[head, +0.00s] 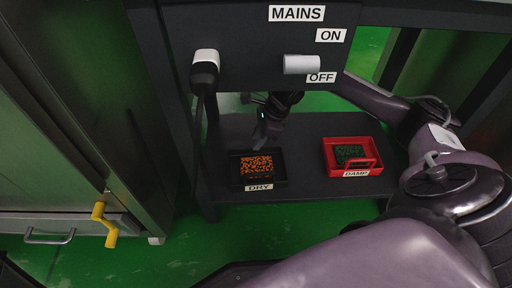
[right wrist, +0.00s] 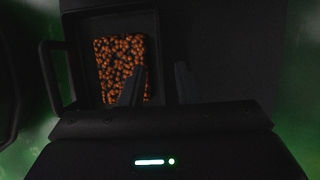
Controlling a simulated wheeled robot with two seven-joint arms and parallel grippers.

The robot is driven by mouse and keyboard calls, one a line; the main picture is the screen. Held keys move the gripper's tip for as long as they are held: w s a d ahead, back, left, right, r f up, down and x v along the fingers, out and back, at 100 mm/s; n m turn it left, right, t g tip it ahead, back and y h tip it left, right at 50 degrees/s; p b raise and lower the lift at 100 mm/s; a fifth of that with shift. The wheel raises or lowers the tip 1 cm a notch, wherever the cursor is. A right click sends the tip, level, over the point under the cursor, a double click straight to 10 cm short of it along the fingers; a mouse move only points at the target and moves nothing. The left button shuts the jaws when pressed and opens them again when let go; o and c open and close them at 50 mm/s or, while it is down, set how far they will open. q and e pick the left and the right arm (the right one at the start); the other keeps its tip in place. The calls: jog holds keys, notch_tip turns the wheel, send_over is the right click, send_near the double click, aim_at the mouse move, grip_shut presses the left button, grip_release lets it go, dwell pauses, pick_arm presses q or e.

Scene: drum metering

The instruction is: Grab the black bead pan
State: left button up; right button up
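The black bead pan (head: 283,180), labelled DRY, stands on the dark lower shelf with orange and black beads in it. It also shows in the right wrist view (right wrist: 84,20), with its bar handle at the left. My right gripper (head: 263,138) is at the pan's back edge in the head view. In the right wrist view my right gripper (right wrist: 158,76) has its fingers apart, one over the beads and one beyond the pan's wall. Whether it touches the wall cannot be told. My left gripper is not in view.
A red pan (head: 372,170) labelled DAMP, with dark green beads, stands right of the black pan on the shelf (head: 305,188). A dark panel (head: 250,70) with MAINS, ON and OFF labels overhangs the shelf. A steel cabinet with a yellow handle (head: 104,222) stands at left.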

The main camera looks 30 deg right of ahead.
aim_at(257, 164)
jog(key=b+x, duration=0.3)
jog(key=x, duration=0.1)
jog(key=shift+w+f, duration=0.1)
jog(key=shift+f, duration=0.2)
jog(key=shift+r, duration=0.15)
grip_shut()
